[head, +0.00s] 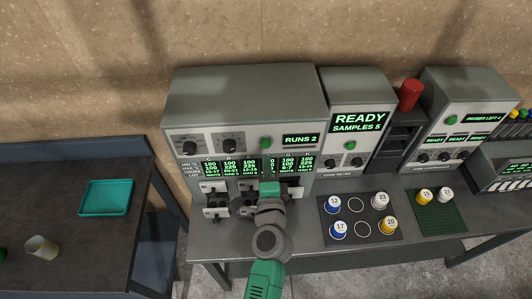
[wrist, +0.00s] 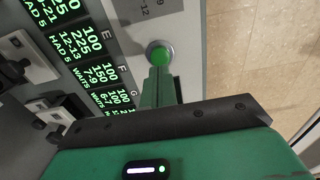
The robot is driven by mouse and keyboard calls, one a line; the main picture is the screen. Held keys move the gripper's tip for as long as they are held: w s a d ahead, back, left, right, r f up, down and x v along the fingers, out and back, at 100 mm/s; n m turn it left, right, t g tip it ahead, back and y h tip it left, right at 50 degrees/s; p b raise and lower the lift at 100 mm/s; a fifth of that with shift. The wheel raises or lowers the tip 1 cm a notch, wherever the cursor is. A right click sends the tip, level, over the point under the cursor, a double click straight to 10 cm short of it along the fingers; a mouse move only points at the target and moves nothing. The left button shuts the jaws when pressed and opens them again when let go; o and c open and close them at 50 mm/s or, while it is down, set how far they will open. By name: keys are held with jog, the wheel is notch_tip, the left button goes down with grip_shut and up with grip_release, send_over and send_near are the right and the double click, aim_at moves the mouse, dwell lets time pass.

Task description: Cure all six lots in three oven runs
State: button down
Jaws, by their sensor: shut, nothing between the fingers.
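My gripper (head: 269,186) is shut and empty, in front of the oven's (head: 245,95) panel. In the wrist view its closed green fingers (wrist: 159,75) point at the round green button (wrist: 160,54); I cannot tell whether they touch it. The oven display (head: 300,140) reads RUNS 2. Below are green lot readouts (head: 222,166), some marked WAITS and some HAD 5. On the dark mat (head: 361,234) stand blue-labelled cups 12 (head: 333,205) and 17 (head: 339,230), white cup 23 (head: 379,202) and yellow cup 20 (head: 388,226). Two rings there are empty.
The cure meter (head: 350,90) shows READY, SAMPLES 5. A green mat (head: 443,220) holds a yellow cup and white cup 22. A red cylinder (head: 410,94) stands on a dark rack. At left, a bench holds a teal tray (head: 106,197) and a lying beige cup (head: 42,246).

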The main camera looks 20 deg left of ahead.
aim_at(265, 146)
jog(key=shift+x, duration=1.9)
